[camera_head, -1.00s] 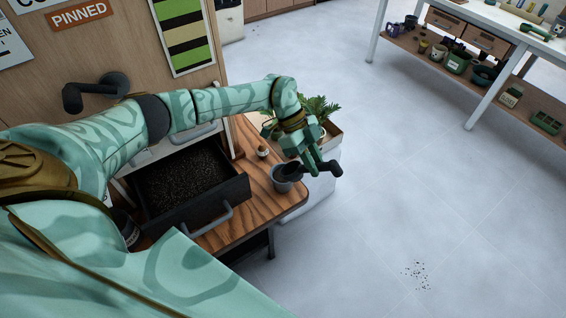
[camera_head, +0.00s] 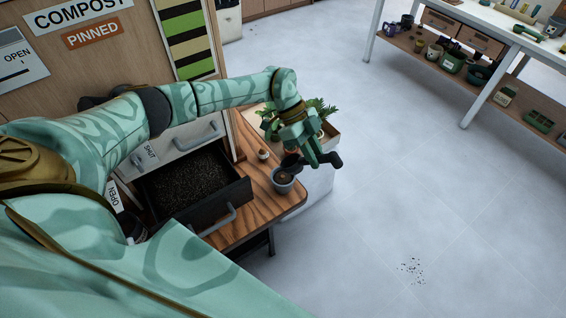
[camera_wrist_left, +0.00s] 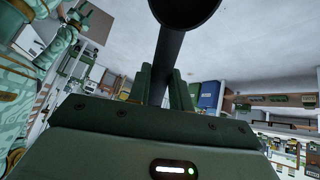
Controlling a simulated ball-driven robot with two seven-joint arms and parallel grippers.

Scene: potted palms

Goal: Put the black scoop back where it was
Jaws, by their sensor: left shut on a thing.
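My left gripper (camera_head: 312,150) is shut on the black scoop (camera_head: 331,159) and holds it in the air just above a grey pot (camera_head: 284,182). In the left wrist view the scoop's dark handle (camera_wrist_left: 166,62) rises between the fingers (camera_wrist_left: 161,88), with its round bowl cut off by the top edge. The scoop's bowl is by the pot's far rim in the head view. The pot stands near the wooden bench's corner, with brown soil in it.
An open black drawer (camera_head: 238,189) full of dark soil juts over the wooden bench (camera_head: 235,236). A small round pale object (camera_head: 263,154) stands behind the pot. A leafy plant (camera_head: 318,107) is behind my gripper. Dark crumbs (camera_head: 412,268) lie on open floor.

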